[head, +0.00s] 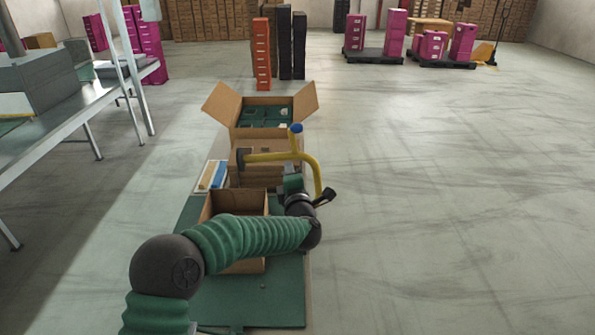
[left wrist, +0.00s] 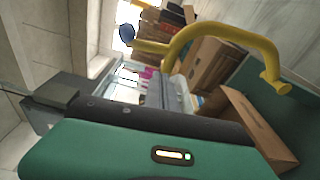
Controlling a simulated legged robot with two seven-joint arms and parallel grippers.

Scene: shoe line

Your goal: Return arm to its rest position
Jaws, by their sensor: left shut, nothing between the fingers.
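My left arm, green and ribbed with dark joints, comes in from the lower left in the head view. My left gripper (head: 299,184) is held above the right side of a small open carton (head: 233,204), shut and empty. A bent yellow tube (head: 315,172) with a blue knob rises by it; the tube (left wrist: 225,29) also crosses the left wrist view. How the tube joins the gripper is unclear. The arm hides part of the small carton, which also shows in the left wrist view (left wrist: 258,123). My right gripper is out of view.
A flat green surface (head: 285,292) lies under the small carton. Behind it are a brown carton (head: 262,178) and an open box (head: 262,102) with green contents. A metal bench (head: 70,118) stands left. Magenta crates (head: 394,28) stand on pallets farther off. The floor at right is clear.

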